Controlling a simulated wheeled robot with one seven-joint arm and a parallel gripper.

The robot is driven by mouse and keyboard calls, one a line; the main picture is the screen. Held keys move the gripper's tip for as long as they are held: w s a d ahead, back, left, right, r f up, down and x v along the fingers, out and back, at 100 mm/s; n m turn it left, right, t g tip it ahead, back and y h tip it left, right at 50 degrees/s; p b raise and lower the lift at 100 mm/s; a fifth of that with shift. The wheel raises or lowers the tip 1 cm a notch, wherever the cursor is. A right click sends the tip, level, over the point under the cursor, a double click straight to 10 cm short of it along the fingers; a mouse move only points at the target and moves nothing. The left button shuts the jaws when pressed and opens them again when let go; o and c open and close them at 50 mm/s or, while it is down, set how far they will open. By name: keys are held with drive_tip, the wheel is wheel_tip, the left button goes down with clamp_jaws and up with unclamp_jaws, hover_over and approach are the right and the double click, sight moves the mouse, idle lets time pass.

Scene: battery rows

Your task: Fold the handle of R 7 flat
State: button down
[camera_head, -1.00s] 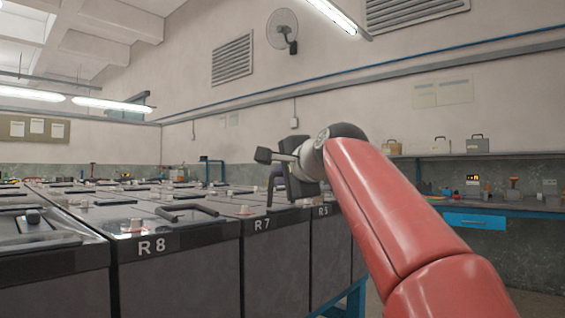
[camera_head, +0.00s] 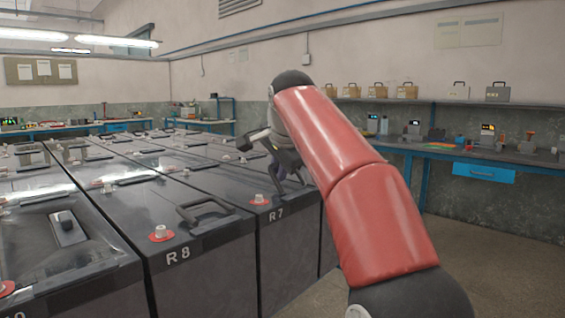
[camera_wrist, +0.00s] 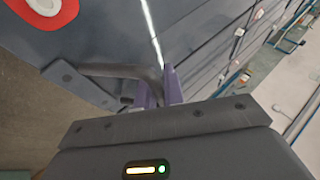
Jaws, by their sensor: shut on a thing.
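The battery R 7 (camera_head: 278,240) is a dark grey cell with a white label on its front and a red-ringed terminal (camera_head: 259,199) on its lid. My gripper (camera_head: 282,178) is low over the lid of R 7, beside the terminal. In the wrist view my purple fingers (camera_wrist: 158,88) are shut on the free end of the grey handle (camera_wrist: 112,70) of R 7. The handle's pivot plate (camera_wrist: 78,86) shows at left. How far the handle is tilted I cannot tell; my gripper and wrist partly hide it in the head view.
R 8 (camera_head: 200,270) stands at left of R 7, with its own handle (camera_head: 205,212) low over its lid. More battery rows stretch behind. A workbench (camera_head: 480,156) with a blue drawer (camera_head: 484,172) lines the right wall. The floor (camera_head: 470,250) at right is clear.

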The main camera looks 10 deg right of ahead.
drive_tip(key=shift+w+a+f+g, duration=0.15)
drive_tip(key=shift+f+g, duration=0.1)
drive_tip(key=shift+g, duration=0.05)
drive_tip(key=shift+h, duration=0.3)
drive_tip(key=c, duration=1.5)
unclamp_jaws()
